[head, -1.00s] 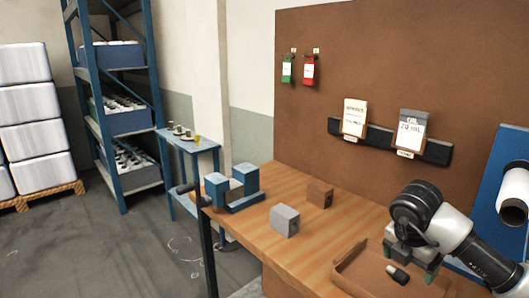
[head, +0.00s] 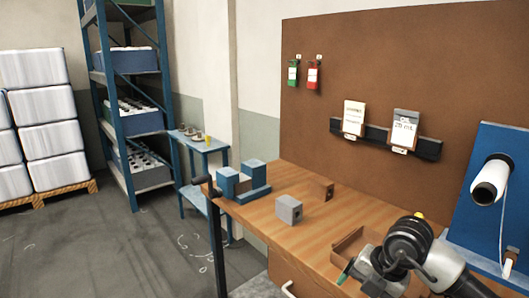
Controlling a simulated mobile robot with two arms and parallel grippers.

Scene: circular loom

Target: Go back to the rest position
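My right arm comes in at the lower right, over the front right part of the wooden workbench (head: 270,222). Its gripper (head: 362,286) is low in the picture, in front of the brown tray (head: 347,246). One green fingertip shows at its left; the other is hidden or cut off, so I cannot tell its opening. I see nothing held in it. My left gripper is not in view.
A blue panel with a white roll (head: 490,181) is at the right. A blue shelf rack (head: 133,118) stands left. Floor before it is clear.

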